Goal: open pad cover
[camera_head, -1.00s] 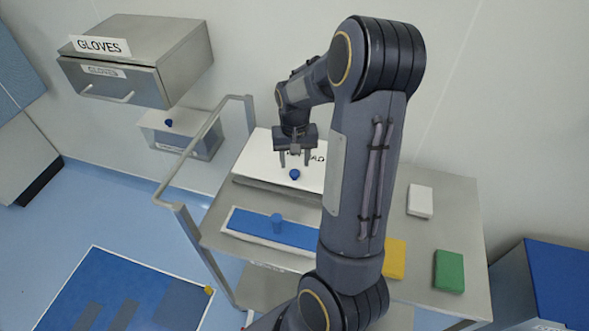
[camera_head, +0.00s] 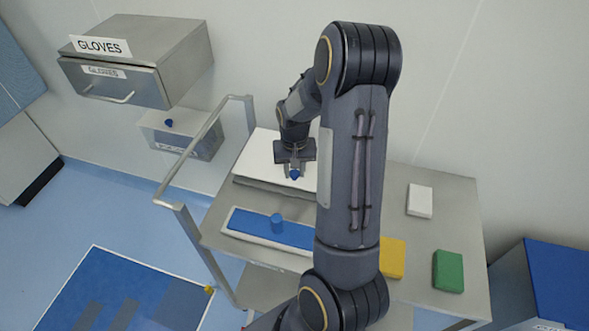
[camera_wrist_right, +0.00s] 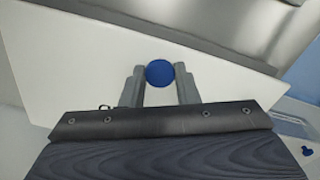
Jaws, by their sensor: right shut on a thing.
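The pad cover (camera_head: 258,156) is a white flat lid on a box on the steel cart, with a small blue knob (camera_head: 295,174) near its front edge. The cover looks flat and closed. My right gripper (camera_head: 295,170) reaches down over it, its fingers on either side of the knob and shut on it. In the right wrist view the blue knob (camera_wrist_right: 160,74) sits between the two grey fingertips, above the white cover (camera_wrist_right: 75,65). My arm hides the right part of the cover and its lettering. My left gripper is not in view.
White (camera_head: 420,200), yellow (camera_head: 391,258) and green (camera_head: 448,270) blocks are at right. The cart handle (camera_head: 205,140) rises at left, near the gloves box (camera_head: 150,60).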

